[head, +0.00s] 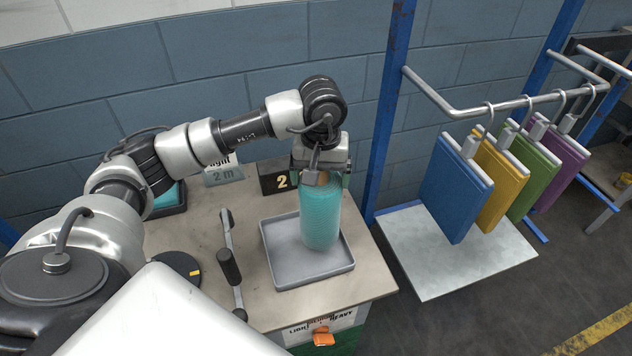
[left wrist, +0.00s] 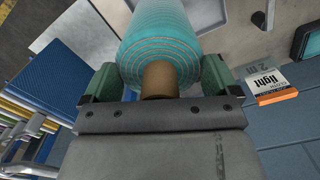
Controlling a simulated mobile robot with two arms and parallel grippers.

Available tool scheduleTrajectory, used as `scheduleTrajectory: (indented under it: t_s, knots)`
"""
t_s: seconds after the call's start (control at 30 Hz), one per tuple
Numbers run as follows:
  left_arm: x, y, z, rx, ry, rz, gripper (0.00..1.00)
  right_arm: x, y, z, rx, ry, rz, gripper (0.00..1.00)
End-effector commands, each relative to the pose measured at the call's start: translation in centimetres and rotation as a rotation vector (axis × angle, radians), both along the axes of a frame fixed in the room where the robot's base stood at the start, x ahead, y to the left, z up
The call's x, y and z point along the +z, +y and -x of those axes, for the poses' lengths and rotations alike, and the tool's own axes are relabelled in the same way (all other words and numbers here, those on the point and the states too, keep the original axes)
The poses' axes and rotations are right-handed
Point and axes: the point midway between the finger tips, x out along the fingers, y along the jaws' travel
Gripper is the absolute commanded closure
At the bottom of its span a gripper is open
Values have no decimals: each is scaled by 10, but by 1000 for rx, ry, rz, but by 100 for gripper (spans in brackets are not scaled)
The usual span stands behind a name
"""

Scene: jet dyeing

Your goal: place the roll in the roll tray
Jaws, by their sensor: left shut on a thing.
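The teal roll (head: 320,215) is upright in the head view, in front of and over the grey roll tray (head: 283,272) on the bench. I cannot tell whether its lower end touches the tray floor. My left gripper (head: 320,178) is above the tray, shut on the upper end of the roll. In the left wrist view the roll (left wrist: 165,45) and its brown core (left wrist: 159,80) sit between the green fingers of the left gripper (left wrist: 157,85). My right gripper is not in view.
A black block marked 2 (head: 277,179) and a "light 2 m" sign (head: 223,170) stand behind the tray. A lever with a black handle (head: 229,266) is left of it. Coloured swatches (head: 456,188) hang at right over a pale board (head: 450,262).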

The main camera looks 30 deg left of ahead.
Motion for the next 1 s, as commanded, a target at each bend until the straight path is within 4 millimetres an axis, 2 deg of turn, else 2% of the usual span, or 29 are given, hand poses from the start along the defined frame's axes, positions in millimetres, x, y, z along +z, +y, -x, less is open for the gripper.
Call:
scheduleTrajectory:
  t_s: [0.1, 0.23, 0.5, 0.9, 0.93, 1.0]
  knots:
    - [-6, 11, -5, -1, -1, 2, 65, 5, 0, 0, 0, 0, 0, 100]
    - [-13, 14, -7, -2, 0, 1, 65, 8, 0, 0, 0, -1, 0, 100]
    - [-46, 13, -6, -3, 1, 0, 65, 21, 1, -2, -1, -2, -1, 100]
    - [-53, 13, -7, -3, -3, 1, 65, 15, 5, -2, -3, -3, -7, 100]
    - [-53, 13, -6, -3, 0, 1, 8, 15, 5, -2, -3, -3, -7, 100]
    - [-52, 13, -6, -3, 0, 0, 0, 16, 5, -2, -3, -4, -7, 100]
